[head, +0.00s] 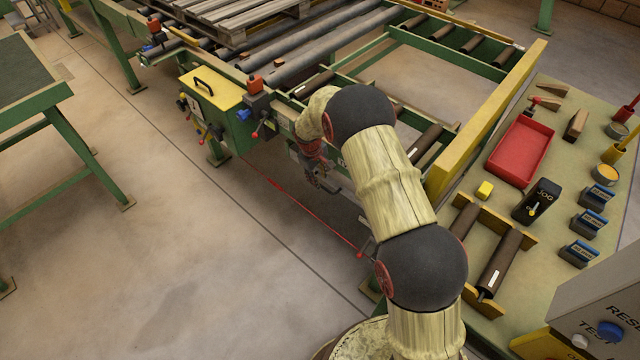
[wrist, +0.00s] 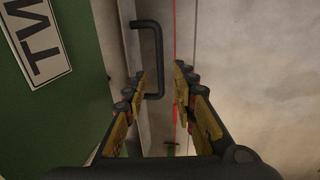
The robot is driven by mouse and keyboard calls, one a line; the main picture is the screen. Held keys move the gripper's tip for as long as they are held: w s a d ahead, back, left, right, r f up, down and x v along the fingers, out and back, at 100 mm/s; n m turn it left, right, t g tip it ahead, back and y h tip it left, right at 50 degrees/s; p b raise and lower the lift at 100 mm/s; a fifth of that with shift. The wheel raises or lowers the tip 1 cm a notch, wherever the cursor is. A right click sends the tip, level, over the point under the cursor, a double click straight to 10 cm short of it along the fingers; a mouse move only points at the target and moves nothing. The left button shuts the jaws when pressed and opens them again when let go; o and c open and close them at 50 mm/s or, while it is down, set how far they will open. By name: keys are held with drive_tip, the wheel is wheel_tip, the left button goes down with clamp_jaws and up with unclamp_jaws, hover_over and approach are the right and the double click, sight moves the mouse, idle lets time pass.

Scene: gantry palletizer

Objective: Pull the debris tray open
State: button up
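In the wrist view a dark U-shaped handle (wrist: 159,62) stands out from a grey metal face (wrist: 138,45), which I take to be the debris tray front. My gripper (wrist: 163,82) is open, with its two fingers spread either side of the handle's end. The handle's lower part lies between the fingertips, nearer the left one; I cannot tell whether they touch. In the head view my gripper (head: 322,183) is low beside the conveyor frame, partly hidden by my arm. The tray is mostly hidden there.
A green panel with a white label (wrist: 40,45) lies left of the handle. A red line (head: 310,205) runs along the floor below the conveyor. A yellow-topped box (head: 222,88) stands left of my arm. A bench (head: 565,110) with a red bin (head: 520,150) is at right.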

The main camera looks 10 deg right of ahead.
drive_tip(key=f, duration=0.2)
drive_tip(key=f+b, duration=0.1)
drive_tip(key=shift+w+d+f, duration=0.2)
drive_tip(key=shift+d+f, duration=0.1)
drive_tip(key=shift+c, duration=1.1)
drive_tip(key=c, duration=0.4)
clamp_jaws()
